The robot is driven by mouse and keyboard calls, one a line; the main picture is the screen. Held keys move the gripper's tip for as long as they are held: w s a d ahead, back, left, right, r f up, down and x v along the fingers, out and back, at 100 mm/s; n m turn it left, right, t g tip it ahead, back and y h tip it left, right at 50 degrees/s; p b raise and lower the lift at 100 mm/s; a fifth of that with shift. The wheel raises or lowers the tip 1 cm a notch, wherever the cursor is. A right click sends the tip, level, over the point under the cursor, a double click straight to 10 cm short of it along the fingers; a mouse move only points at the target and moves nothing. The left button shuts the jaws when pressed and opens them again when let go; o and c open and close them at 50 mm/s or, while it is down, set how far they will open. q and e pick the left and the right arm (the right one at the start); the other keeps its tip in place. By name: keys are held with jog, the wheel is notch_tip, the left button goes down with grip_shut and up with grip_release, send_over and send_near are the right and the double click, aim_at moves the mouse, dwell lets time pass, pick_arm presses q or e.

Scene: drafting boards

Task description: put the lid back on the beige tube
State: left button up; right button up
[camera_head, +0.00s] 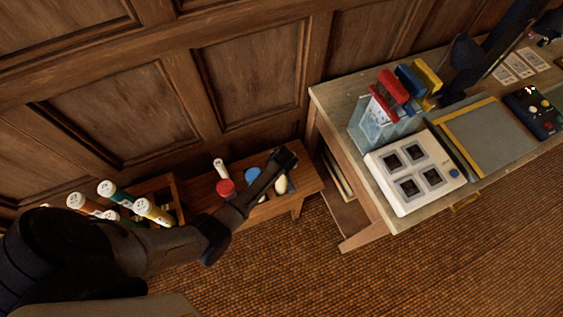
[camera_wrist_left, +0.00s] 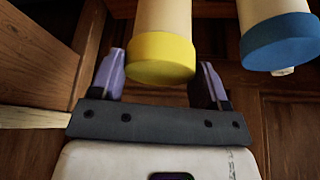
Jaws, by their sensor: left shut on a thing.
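In the left wrist view a yellow lid (camera_wrist_left: 161,58) sits between the fingers of my left gripper (camera_wrist_left: 160,82), which is shut on it. The lid lines up with the end of a beige tube (camera_wrist_left: 164,14) and looks to touch it; whether it is fully seated I cannot tell. In the head view my left gripper (camera_head: 287,158) is over the low wooden bench, with a pale rounded piece (camera_head: 281,185) just below it. The yellow lid does not show clearly there. My right gripper is in neither view.
A blue-capped tube (camera_wrist_left: 280,42) is close to the right of the gripper. A red cap (camera_head: 226,187) is farther left on the bench (camera_head: 312,180). Several capped tubes (camera_head: 154,212) stand at left. A drafting table (camera_head: 335,105) with a white switch box (camera_head: 415,172) is at right.

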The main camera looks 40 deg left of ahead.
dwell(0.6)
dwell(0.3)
pick_arm(q)
jog(key=o, duration=1)
jog(key=shift+p, duration=0.35)
jog(key=shift+r+p, duration=1)
jog(key=shift+p, duration=0.05)
jog(key=shift+r+p, duration=2.5)
jog(key=shift+p, duration=0.2)
